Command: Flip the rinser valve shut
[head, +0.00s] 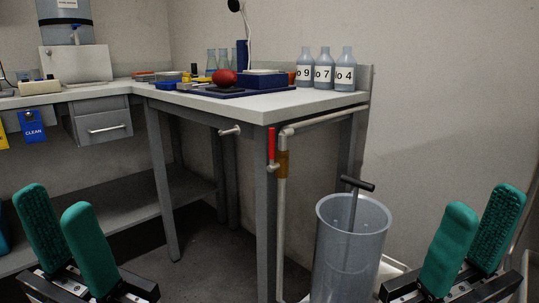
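The rinser valve shows as a red lever (272,145) standing upright beside a brass-coloured fitting (282,163) on a pale pipe. The pipe (282,220) runs down by the front corner leg of the bench, next to a tall translucent cylinder (338,245). A rod with a black T-handle (357,184) stands in the cylinder. My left gripper (53,200) is at the lower left, open and empty, well apart from the valve. My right gripper (482,200) is at the lower right, open and empty, to the right of the cylinder.
The bench (240,103) has a front corner close to the valve. On it stand several labelled bottles (323,72), a blue tray (230,93) and a red round object (224,78). A pale knob (230,131) juts out below the benchtop. A drawer (103,125) is at left.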

